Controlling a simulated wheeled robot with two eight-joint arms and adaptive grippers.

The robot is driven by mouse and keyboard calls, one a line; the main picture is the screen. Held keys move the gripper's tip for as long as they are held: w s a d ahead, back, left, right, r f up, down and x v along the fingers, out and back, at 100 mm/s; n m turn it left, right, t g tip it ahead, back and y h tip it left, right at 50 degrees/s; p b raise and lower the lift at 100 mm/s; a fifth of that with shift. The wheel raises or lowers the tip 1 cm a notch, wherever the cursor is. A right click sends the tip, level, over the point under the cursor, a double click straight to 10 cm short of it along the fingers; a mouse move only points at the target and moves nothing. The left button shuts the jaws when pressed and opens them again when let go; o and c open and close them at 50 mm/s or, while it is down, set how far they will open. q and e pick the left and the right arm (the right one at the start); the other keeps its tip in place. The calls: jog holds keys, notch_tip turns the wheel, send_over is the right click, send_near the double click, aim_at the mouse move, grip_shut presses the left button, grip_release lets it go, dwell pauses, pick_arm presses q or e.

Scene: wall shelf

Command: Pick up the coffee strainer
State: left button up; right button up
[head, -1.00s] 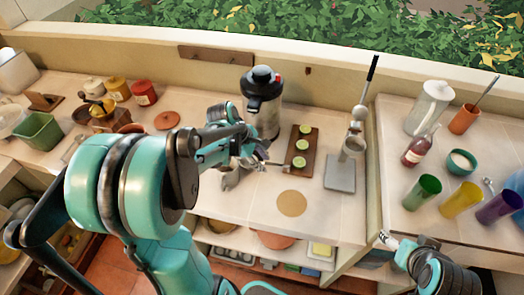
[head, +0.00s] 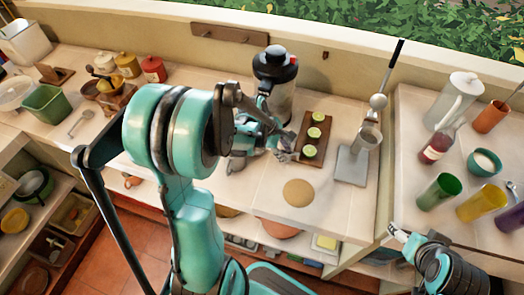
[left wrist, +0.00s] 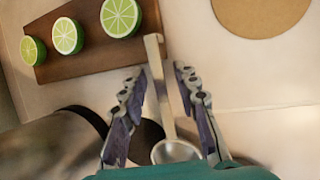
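A small metal utensil with a long flat handle and a round bowl, which looks like the coffee strainer (left wrist: 174,150), shows in the left wrist view. Its handle runs up between the two fingers of my left gripper (left wrist: 160,83), its end beside the wooden board. The fingers are apart, with a gap on each side of the handle. In the head view my left gripper (head: 284,152) is low over the counter, left of the board, and hides most of the strainer. My right gripper (head: 397,234) is at the lower right, away from it; its fingers are too small to read.
A wooden board (head: 306,160) with lime halves lies right of my left gripper. A black-topped steel flask (head: 277,95) stands close behind it. A round tan mat (head: 298,193) lies in front. A tall lever press (head: 352,164) stands farther right.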

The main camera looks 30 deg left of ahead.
pick_arm(q)
grip_shut()
jog(key=shift+r, duration=0.1)
jog(key=shift+r, duration=0.25)
notch_tip(320, 180, up, 4)
jog(key=shift+f+p, duration=0.1)
jog(key=shift+p, duration=1)
jog(key=s+d+r+p, duration=0.1)
jog(key=d+r, duration=0.2)
jog(key=d, duration=0.2)
jog(key=d+r+p, duration=0.2)
jog(key=d+r, duration=0.1)
jog(key=d, duration=0.3)
jog(key=a+f+m+p, duration=0.1)
jog(key=a+f+m, duration=0.1)
jog(key=s+a+f+m+g+p, duration=0.1)
jog(key=a+f+m+p, duration=0.1)
jog(key=shift+f+m+g, duration=0.15)
jog(key=shift+m+g, duration=0.15)
jog(key=shift+m, duration=0.1)
jog(key=shift+f+b, duration=2)
jog(key=shift+f, duration=1)
